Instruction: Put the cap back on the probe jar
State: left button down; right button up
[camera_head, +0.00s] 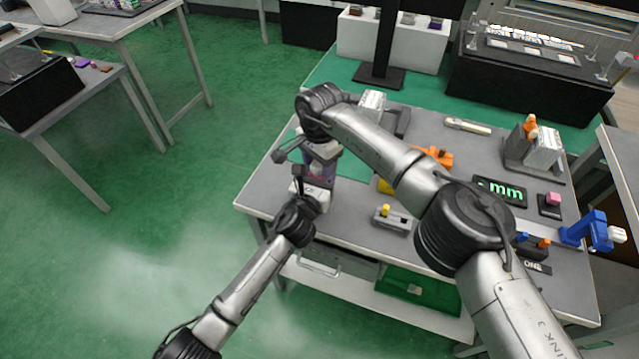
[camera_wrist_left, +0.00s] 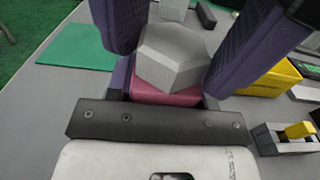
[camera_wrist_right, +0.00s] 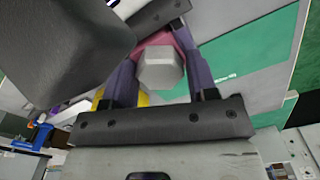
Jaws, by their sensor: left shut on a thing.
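My two grippers meet above the table's left end. My left gripper (camera_head: 315,183) comes from the front and is shut on a pink-red part (camera_wrist_left: 165,95); I cannot tell whether it is the jar. A grey six-sided piece (camera_wrist_left: 172,55), which looks like the cap, sits against it, its contact partly hidden. My right gripper (camera_head: 318,150) comes from above. Its purple fingers stand either side of the grey piece (camera_wrist_right: 160,68) in the right wrist view; whether they grip it is unclear. The pink-red part (camera_wrist_right: 163,40) shows just beyond. In the head view the grippers hide both pieces.
The grey table (camera_head: 350,235) carries a small block with a yellow knob (camera_head: 392,216), an orange fixture (camera_head: 433,155), a green-lettered display (camera_head: 500,192) and a blue lever fixture (camera_head: 590,230). A black stand (camera_head: 380,74) rises behind. My right arm crosses over the table.

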jog(key=c, duration=0.6)
jog(key=m, duration=0.6)
jog(key=o, duration=1)
jog(key=shift+r, duration=2.25)
